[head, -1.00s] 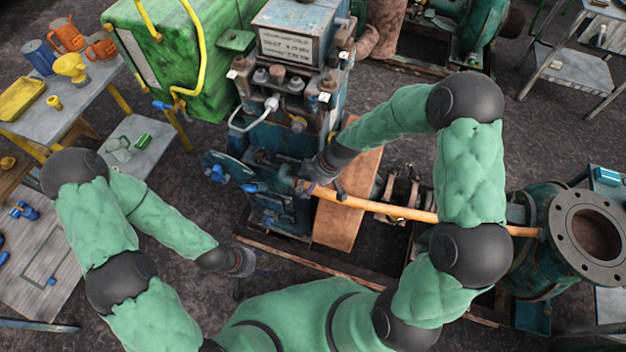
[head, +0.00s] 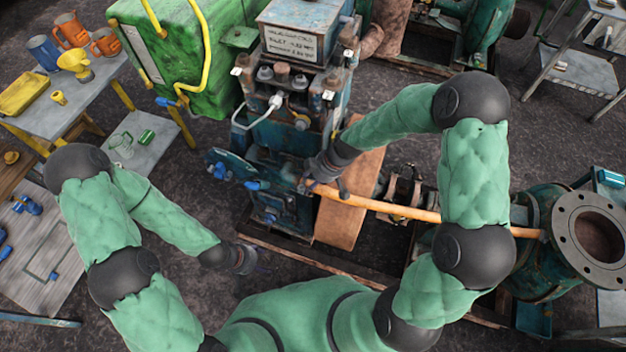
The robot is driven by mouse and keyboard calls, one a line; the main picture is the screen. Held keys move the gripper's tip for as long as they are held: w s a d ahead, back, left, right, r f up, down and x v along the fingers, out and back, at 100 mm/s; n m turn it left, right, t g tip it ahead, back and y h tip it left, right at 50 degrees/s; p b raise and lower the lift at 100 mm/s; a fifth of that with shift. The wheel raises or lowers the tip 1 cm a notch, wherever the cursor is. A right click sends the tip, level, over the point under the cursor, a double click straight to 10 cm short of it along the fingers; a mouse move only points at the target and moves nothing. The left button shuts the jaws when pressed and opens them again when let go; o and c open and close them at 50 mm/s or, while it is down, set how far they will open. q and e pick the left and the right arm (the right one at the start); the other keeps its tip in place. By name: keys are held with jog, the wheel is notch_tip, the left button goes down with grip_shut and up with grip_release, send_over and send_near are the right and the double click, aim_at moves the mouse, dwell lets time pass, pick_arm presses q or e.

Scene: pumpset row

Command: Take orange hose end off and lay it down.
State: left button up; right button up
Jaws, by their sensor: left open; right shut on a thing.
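The orange hose (head: 390,208) runs from the front of the blue pump unit (head: 290,110) across to the green flanged pipe body (head: 540,245) on the right. My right gripper (head: 318,183) is shut on the hose near its left end, close to the blue unit. The gripper partly hides that end, so I cannot tell whether it is joined or apart. Part of the hose is hidden behind my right arm. My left gripper (head: 250,260) is low, left of the blue unit and away from the hose. It is open and empty.
A blue round valve plate (head: 228,167) sticks out left of the unit. A brown board (head: 350,205) leans beside it. A green cabinet (head: 180,55) with yellow pipes stands behind. Tables with jugs (head: 75,100) and blue fittings (head: 27,205) stand at the left.

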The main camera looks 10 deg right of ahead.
jog(key=shift+s+d, duration=0.1)
jog(key=shift+d, duration=0.05)
jog(key=shift+s+d+f, duration=0.1)
jog(key=shift+s+d, duration=0.2)
jog(key=shift+d, duration=0.1)
jog(key=shift+s+d+b, duration=0.45)
jog(key=shift+d+b, duration=0.15)
jog(key=shift+d, duration=0.1)
jog(key=shift+s+d+b, duration=0.45)
jog(key=shift+s+d, duration=0.1)
jog(key=shift+d, duration=0.2)
jog(key=shift+s+d+b, duration=0.45)
jog(key=shift+s+d, duration=0.05)
jog(key=shift+d, duration=0.25)
jog(key=o, duration=0.7)
jog(key=c, duration=0.8)
